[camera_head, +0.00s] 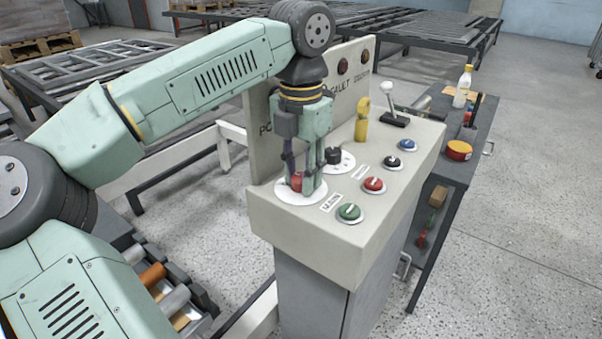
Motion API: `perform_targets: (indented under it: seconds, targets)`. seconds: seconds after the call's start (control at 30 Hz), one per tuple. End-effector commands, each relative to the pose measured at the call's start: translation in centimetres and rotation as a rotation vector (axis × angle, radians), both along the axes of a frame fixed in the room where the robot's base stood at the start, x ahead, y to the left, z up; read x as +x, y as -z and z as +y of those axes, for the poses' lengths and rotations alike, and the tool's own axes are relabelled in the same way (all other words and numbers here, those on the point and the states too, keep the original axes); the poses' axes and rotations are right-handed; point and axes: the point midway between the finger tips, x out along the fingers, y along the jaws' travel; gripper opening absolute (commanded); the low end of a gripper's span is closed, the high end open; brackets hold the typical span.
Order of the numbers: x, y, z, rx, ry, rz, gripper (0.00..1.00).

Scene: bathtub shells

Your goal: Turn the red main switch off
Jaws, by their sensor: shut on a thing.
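The red main switch (296,182) sits on a round white plate (291,196) at the left front of the grey control console (330,249). My gripper (303,186) points straight down over it, with its fingers around the red knob. The gripper is shut on the knob, and its fingers hide part of it. The knob's exact turn angle cannot be told.
A black knob (333,155) on another white plate is close behind my gripper. Red (374,185), green (349,213) and blue (407,145) buttons, a yellow part (362,120) and a lever (392,108) stand on the console. A dark cart (462,170) is to the right.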

Motion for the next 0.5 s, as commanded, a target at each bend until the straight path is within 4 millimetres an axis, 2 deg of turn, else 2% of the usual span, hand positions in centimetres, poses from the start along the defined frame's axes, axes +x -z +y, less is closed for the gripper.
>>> perform_targets:
  seconds: [0.5]
  targets:
    - [-0.02,0.00,0.03,0.001,-0.036,0.001,0.01]
